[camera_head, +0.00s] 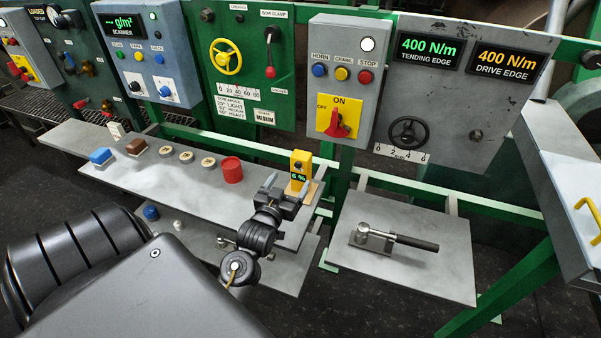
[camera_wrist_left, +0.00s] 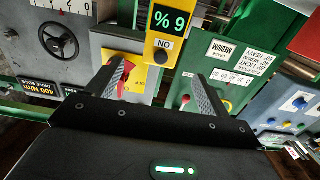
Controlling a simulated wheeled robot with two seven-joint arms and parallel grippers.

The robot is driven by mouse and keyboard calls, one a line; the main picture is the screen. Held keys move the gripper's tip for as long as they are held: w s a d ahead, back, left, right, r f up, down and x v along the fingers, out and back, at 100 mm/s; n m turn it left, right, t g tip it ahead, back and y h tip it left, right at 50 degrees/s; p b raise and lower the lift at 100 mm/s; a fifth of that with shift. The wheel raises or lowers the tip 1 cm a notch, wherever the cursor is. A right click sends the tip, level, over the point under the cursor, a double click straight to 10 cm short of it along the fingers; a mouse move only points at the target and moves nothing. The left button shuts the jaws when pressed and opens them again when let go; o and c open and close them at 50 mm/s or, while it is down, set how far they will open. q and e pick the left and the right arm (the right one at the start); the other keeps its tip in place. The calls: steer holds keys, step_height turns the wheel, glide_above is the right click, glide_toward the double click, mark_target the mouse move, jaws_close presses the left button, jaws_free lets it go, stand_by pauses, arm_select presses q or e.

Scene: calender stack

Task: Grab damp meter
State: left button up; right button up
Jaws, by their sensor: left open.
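The damp meter (camera_head: 301,162) is a small yellow upright device with a black display reading 6 %. It stands on a tan pad at the right end of the grey shelf (camera_head: 190,190). My left gripper (camera_head: 289,187) is open just in front of it, with a finger toward each side. In the left wrist view the damp meter (camera_wrist_left: 160,50) appears upside down, ahead of and between the spread fingers of my left gripper (camera_wrist_left: 160,72). I see no grip on it. My right gripper is not in view.
A red cylinder (camera_head: 231,170) stands left of the meter on the shelf. A lower right plate holds a black-handled tool (camera_head: 414,242). Control panels with a red switch (camera_head: 338,124) rise behind.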

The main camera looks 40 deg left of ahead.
mark_target(297, 165)
arm_select(q)
steer(key=x, duration=0.2)
steer(key=p+x, duration=0.1)
steer(key=x, duration=0.2)
steer(key=shift+w+a+r, duration=0.2)
steer(key=shift+w+a, duration=0.05)
steer(key=shift+w, duration=0.05)
steer(key=shift+w+a+r+p, duration=0.1)
steer(key=shift+w+r+p, duration=0.15)
steer(key=shift+w+p, duration=0.15)
steer(key=p+x, duration=0.1)
steer(key=x, duration=0.2)
steer(key=shift+w+a, duration=0.15)
steer(key=shift+w, duration=0.15)
steer(key=shift+w+a+f, duration=0.1)
steer(key=shift+w+a, duration=0.05)
steer(key=shift+w, duration=0.15)
jaws_close()
